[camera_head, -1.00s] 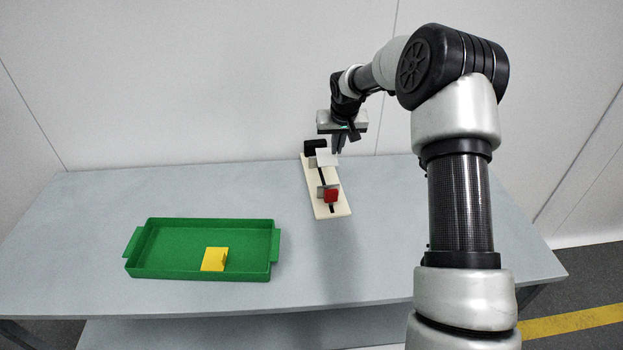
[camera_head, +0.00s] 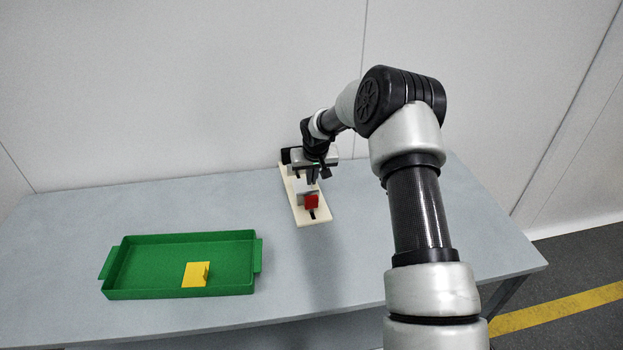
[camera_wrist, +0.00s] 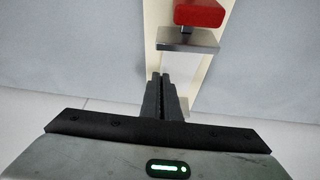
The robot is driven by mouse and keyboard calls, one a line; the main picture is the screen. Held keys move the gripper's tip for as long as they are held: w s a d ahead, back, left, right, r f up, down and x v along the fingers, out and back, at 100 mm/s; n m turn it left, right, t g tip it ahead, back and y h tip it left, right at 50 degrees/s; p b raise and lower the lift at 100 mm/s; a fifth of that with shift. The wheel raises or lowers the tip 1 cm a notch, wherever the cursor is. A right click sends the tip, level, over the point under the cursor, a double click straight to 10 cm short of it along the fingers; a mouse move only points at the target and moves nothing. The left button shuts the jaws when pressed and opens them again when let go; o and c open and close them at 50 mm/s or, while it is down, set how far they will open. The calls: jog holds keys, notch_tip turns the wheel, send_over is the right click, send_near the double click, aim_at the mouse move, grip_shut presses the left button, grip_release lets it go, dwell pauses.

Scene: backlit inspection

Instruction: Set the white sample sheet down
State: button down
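The white sample sheet (camera_wrist: 188,72) shows as a pale patch beside the fingertips in the wrist view, over the cream base (camera_head: 313,217). In the head view it is small and partly hidden. My gripper (camera_wrist: 162,78) points down at the base with its fingers close together, apparently on the sheet's edge. I cannot tell whether the sheet touches the base. A red block (camera_wrist: 199,13) with a grey plate (camera_wrist: 188,40) stands on the base just beyond the fingertips. The red block also shows in the head view (camera_head: 312,201).
A green tray (camera_head: 181,238) stands on the left of the grey table (camera_head: 400,270). A dark block (camera_head: 286,156) is at the far end of the base, partly behind my gripper. The table between tray and base is clear.

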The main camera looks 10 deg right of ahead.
jog(key=shift+f, duration=0.2)
jog(key=c, duration=2)
grip_release()
jog(key=shift+r, duration=0.1)
